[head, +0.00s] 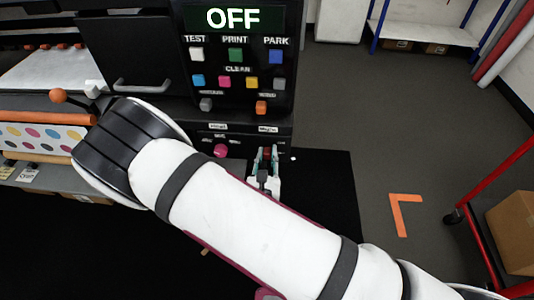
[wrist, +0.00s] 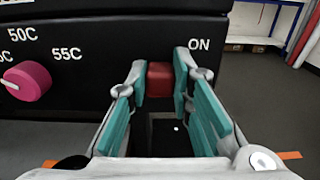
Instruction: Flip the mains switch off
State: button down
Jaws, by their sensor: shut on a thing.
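The red mains switch (wrist: 160,76) is on the black lower front of the machine, just below and left of the word ON in the wrist view. My gripper (wrist: 160,88) has its teal-padded fingers on either side of the switch and is shut on it. In the head view my gripper (head: 265,156) is at the lower right of the machine front. The machine's display (head: 232,18) reads OFF in large letters.
A pink knob (wrist: 30,81) with temperature marks is left of the switch. Coloured buttons (head: 235,55) sit above on the control panel. An orange lever ball (head: 57,96) is at left. A red cart (head: 490,222) with a cardboard box (head: 515,232) stands at right. Grey floor between is open.

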aim_at(268, 128)
jog(key=shift+f+b, duration=0.3)
jog(key=shift+f, duration=0.75)
jog(key=c, duration=1.4)
grip_release()
jog(key=shift+r, duration=0.1)
notch_tip(268, 128, up, 10)
jog(key=shift+f, duration=0.1)
jog(key=shift+s, duration=0.15)
